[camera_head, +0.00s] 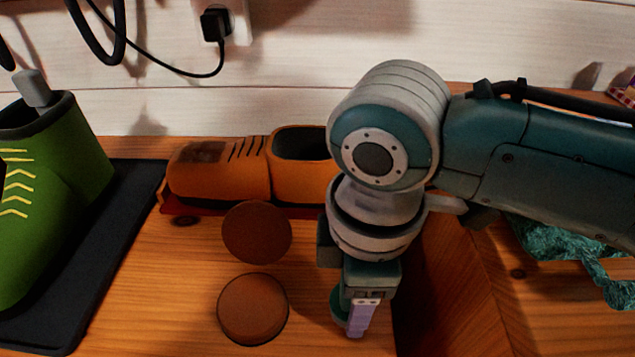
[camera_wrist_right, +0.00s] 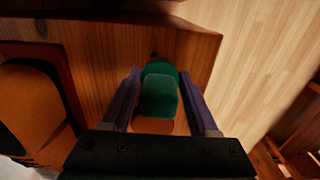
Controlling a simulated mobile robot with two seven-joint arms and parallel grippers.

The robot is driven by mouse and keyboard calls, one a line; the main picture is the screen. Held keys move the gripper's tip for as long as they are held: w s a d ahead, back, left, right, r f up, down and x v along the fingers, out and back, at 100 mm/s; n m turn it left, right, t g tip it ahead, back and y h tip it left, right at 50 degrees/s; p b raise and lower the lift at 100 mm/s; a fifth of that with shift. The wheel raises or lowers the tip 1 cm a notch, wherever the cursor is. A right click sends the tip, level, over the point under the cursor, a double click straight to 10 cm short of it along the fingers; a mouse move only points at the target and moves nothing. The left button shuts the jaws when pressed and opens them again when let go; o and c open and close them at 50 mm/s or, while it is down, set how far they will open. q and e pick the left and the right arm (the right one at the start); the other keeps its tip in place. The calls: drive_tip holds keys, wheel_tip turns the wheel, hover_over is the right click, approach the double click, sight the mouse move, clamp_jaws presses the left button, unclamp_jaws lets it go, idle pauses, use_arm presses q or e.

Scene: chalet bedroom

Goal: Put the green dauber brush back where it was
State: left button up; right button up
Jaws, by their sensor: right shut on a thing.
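My right gripper (camera_head: 358,318) reaches straight down at the front right of the wooden tabletop (camera_head: 190,285). Its purple fingers stand on both sides of the green dauber brush (camera_wrist_right: 158,97) in the right wrist view, and it is shut on it. In the head view only a sliver of the green brush (camera_head: 338,306) shows beside the fingers. Two round brown discs (camera_head: 257,232) (camera_head: 253,308) lie left of the gripper; the nearer one looks thicker. Whether the brush touches anything below is hidden. My left gripper is not in view.
An orange shoe (camera_head: 215,170) on a red base stands at the back, partly hidden by my arm. A green boot (camera_head: 50,190) stands on a black mat (camera_head: 100,250) at left. The tabletop ends just right of the gripper. A teal fuzzy thing (camera_head: 560,245) lies further right.

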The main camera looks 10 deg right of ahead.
wheel_tip(320, 180, down, 2)
drive_tip(key=shift+s+f, duration=0.1)
drive_tip(key=o, duration=1.4)
drive_tip(key=shift+c, duration=0.2)
